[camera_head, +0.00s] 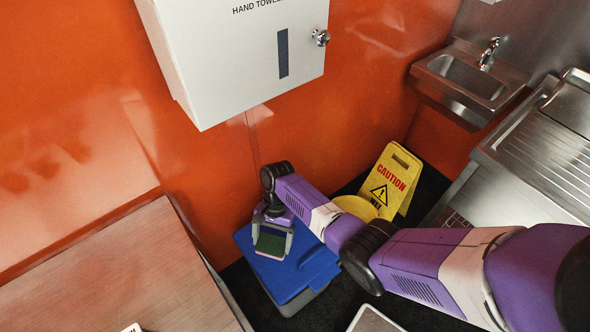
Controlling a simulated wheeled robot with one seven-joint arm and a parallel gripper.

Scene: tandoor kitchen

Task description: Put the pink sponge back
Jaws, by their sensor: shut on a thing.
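My gripper (272,238) is shut on the pink sponge (270,245). The sponge shows mainly a dark green face with a thin pink edge. A finger is on each side of it. My gripper and the sponge appear in front of a blue-lidded box (310,267) with a grey lower body. I cannot tell whether the sponge touches the lid or hangs above it. My arm comes in from the lower right and hides part of the floor.
A yellow caution sign (391,182) and a yellow round thing (355,207) stand behind my arm. A wooden-topped table (115,275) is at left. A white hand towel dispenser (235,60) hangs on the orange wall. A steel sink (466,78) and counter (540,160) are at right.

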